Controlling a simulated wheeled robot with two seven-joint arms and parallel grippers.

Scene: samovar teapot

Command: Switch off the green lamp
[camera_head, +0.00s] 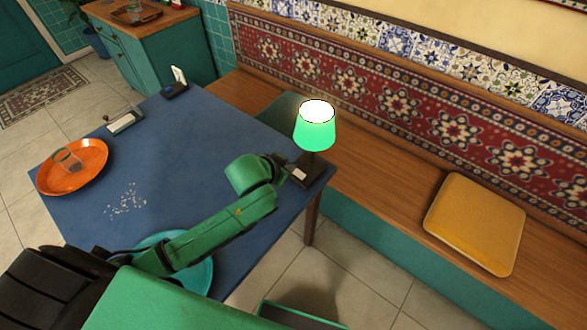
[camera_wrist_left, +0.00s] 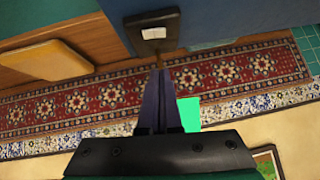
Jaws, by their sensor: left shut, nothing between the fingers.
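The green lamp (camera_head: 315,130) stands at the right corner of the blue table, and the top of its shade glows bright. Its dark square base carries a small white switch (camera_head: 298,174). In the left wrist view the base (camera_wrist_left: 133,31), the switch (camera_wrist_left: 153,33) and part of the green shade (camera_wrist_left: 189,114) show. My left gripper (camera_wrist_left: 159,72) is shut and empty, with its tips close to the base near the switch. I cannot tell whether they touch it. In the head view the gripper is mostly hidden behind my green arm. My right gripper is not in view.
The blue table (camera_head: 205,125) holds an orange plate (camera_head: 88,160) with a glass, a teal plate (camera_head: 203,278) partly under my arm, white grains and small holders. A wooden bench (camera_head: 370,190) with a yellow cushion (camera_head: 475,222) runs behind. The table's middle is clear.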

